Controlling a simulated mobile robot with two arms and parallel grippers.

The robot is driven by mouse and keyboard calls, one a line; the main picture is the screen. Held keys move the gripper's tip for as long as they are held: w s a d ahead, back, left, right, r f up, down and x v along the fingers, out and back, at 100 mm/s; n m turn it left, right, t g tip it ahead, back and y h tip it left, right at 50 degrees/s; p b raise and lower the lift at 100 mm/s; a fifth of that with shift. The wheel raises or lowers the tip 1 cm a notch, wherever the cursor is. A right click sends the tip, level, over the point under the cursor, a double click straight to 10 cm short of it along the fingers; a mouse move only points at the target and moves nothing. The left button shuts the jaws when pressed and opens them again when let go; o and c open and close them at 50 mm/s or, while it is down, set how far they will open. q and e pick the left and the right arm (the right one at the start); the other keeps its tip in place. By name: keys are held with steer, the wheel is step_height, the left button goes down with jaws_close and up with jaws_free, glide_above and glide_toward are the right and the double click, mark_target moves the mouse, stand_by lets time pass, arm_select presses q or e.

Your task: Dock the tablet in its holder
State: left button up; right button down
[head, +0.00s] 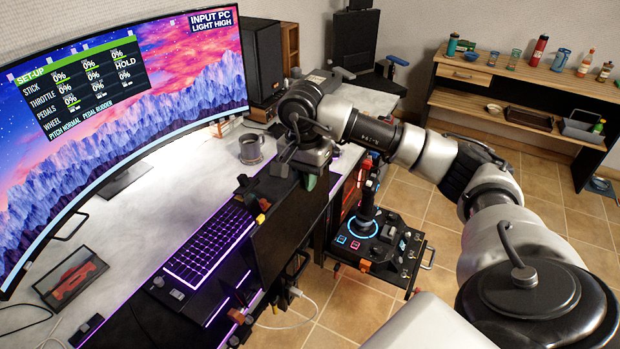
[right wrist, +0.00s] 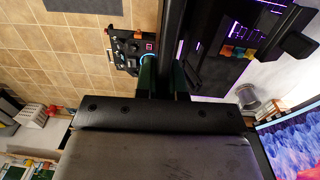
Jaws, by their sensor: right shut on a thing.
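My right gripper (head: 308,178) reaches over the desk's right edge and is shut on a dark flat panel, the tablet (head: 286,222), which hangs below the fingers beside the keyboard. In the right wrist view, the green-padded fingers (right wrist: 164,82) close on the tablet (right wrist: 173,40), seen nearly edge-on. A framed screen with a red car picture (head: 72,279) lies on the desk at the lower left. I cannot clearly pick out the tablet's holder. The tablet hides part of the desk edge. My left gripper is not in view.
A lit keyboard (head: 208,245) lies left of the tablet. A joystick panel (head: 380,240) stands to the right. Tiled floor (head: 440,262) is open beyond it. A wooden shelf (head: 520,85) stands far back.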

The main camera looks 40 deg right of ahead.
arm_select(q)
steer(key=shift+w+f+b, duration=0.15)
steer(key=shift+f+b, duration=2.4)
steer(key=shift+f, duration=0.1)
arm_select(e)
steer(key=w+a+f, duration=0.2)
steer(key=w+f, duration=0.4)
steer(key=shift+w+a+f, duration=0.15)
steer(key=shift+w+a, duration=0.05)
steer(key=shift+a, duration=0.15)
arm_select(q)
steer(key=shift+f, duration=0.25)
arm_select(e)
steer(key=shift+s+f, duration=0.1)
arm_select(q)
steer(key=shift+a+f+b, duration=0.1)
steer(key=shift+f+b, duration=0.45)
steer(key=shift+b, duration=0.25)
arm_select(e)
steer(key=shift+s+d+f, duration=0.1)
steer(key=shift+s+f, duration=0.1)
steer(key=shift+f, duration=0.5)
steer(key=c, duration=1.1)
jaws_free()
steer(key=shift+c, duration=0.2)
